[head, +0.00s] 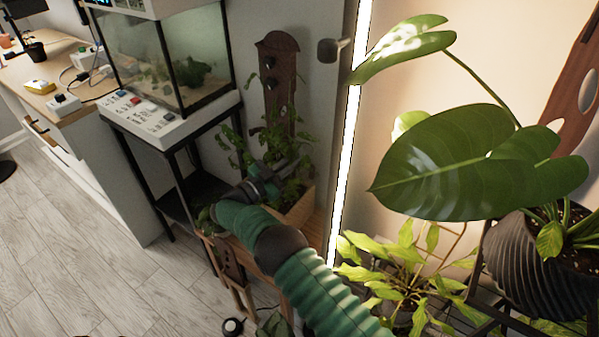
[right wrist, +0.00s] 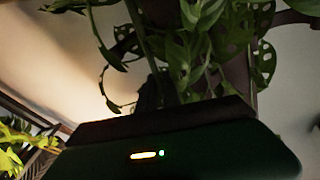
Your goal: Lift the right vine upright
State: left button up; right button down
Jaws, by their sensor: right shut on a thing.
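The right vine (head: 291,160) is a leafy green plant growing in a wooden planter box (head: 300,208). It stands against a dark brown wooden board (head: 281,90) with dark knobs. My right gripper (head: 272,176) is at the plant, low among the stems, and is shut on the vine. Exactly where the fingers hold it is hidden by leaves and by my green arm. In the right wrist view, stems and leaves (right wrist: 205,45) rise just beyond the dark gripper body. Other leafy stems (head: 233,145) hang to the left of the board. My left gripper does not show.
A glass tank (head: 190,70) on a black stand is at the left, close to the planter. A large-leaved plant in a dark ribbed pot (head: 525,265) fills the right. Floor (head: 80,255) is open at lower left.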

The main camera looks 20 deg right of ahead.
jog(key=c, duration=1.5)
grip_release()
jog(key=p+v, duration=0.1)
jog(key=v, duration=1.6)
